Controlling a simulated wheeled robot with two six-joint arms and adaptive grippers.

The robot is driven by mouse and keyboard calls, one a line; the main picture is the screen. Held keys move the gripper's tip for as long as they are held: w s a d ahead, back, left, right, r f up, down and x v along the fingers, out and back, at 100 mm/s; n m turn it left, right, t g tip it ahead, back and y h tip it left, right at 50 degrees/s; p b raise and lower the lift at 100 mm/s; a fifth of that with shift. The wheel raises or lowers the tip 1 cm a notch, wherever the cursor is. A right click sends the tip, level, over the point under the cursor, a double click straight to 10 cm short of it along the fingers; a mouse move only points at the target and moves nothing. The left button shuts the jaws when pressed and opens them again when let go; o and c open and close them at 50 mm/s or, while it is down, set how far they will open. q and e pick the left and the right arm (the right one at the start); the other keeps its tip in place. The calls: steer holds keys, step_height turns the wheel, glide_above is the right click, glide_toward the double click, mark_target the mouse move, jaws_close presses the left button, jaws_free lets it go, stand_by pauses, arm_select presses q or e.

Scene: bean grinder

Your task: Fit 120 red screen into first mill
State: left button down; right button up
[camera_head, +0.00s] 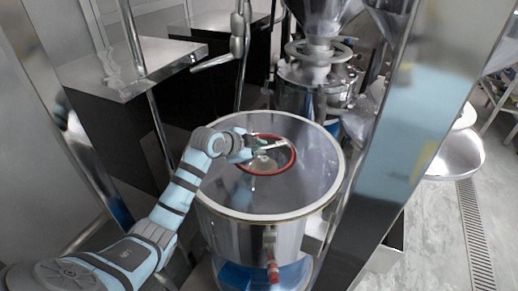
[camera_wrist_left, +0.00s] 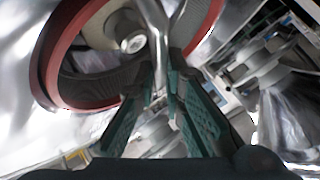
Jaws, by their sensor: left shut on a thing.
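A red-rimmed round screen (camera_head: 293,160) shows over the wide steel drum (camera_head: 225,198) in the head view. In the left wrist view, the red rim (camera_wrist_left: 52,60) with dark mesh arcs across the top. The green fingers of my left gripper (camera_wrist_left: 165,85) point up at it, around a shiny metal part. The exact grip contact is partly hidden. I cannot tell whether the screen hangs above the drum or rests inside. My right gripper is not in view.
A steel machine with a hopper (camera_head: 318,75) stands behind the drum. A shiny upright post (camera_head: 385,130) stands close on the right. A steel-topped dark cabinet (camera_head: 135,68) and thin metal poles stand on the left. A red-handled fitting (camera_head: 272,268) sticks out at the drum's front.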

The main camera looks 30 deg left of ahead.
arm_select(q)
steer(key=shift+f, duration=0.55)
steer(key=c, duration=1.7)
jaws_free()
steer(key=shift+r, duration=0.1)
steer(key=shift+r, duration=0.35)
steer(key=v, duration=1.2)
steer(key=shift+r+p, duration=0.2)
steer(key=shift+p, duration=0.15)
steer(key=shift+d+f, duration=0.1)
